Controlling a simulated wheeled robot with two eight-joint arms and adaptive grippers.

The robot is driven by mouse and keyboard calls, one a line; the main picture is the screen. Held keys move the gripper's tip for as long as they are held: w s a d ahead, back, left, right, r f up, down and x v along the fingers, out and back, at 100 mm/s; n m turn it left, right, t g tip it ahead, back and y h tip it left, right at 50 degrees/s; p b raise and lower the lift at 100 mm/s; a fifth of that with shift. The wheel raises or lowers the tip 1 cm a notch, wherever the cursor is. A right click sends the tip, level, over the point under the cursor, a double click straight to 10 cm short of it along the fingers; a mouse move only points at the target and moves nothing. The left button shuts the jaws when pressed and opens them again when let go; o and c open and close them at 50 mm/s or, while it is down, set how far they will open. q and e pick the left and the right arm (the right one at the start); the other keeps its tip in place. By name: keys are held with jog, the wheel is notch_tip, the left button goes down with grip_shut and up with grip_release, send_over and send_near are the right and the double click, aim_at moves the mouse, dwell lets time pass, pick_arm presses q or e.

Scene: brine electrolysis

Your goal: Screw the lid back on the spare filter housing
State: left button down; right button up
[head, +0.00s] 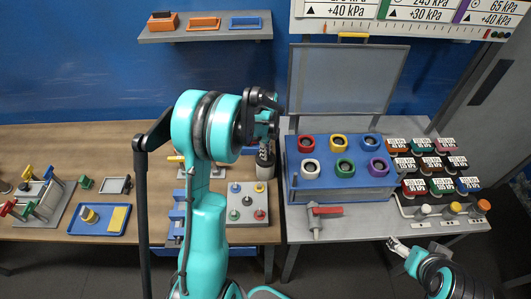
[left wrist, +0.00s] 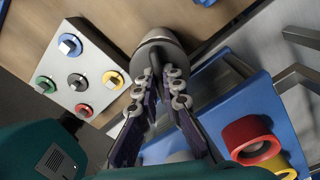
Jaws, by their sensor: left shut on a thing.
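The spare filter housing appears as a grey cylinder (head: 265,173) standing at the right end of the wooden bench, beside the blue rack. Its dark lid (left wrist: 160,47) is at the top, partly hidden by my fingers. My left gripper (head: 266,144) is directly above the housing, and in the left wrist view its two fingers (left wrist: 165,78) are shut on the lid. I cannot tell whether the lid is seated or how far it is threaded. My right gripper (head: 395,243) is low at the front of the right-hand table, away from the housing; its opening is too small to judge.
A blue rack (head: 340,184) with several coloured rings stands close to the right of the housing. A grey plate (head: 236,217) with coloured knobs lies just left of it. A red-handled tool (head: 325,210) and several labelled jars (head: 410,165) are on the right-hand table.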

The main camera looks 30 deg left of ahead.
pick_arm(q)
jog(key=m+b, duration=0.1)
jog(key=m, duration=0.3)
jog(key=shift+m, duration=0.8)
jog(key=m+b, duration=0.1)
jog(key=m, duration=0.4)
jog(key=shift+m, duration=0.4)
jog(key=c, duration=1.6)
grip_release()
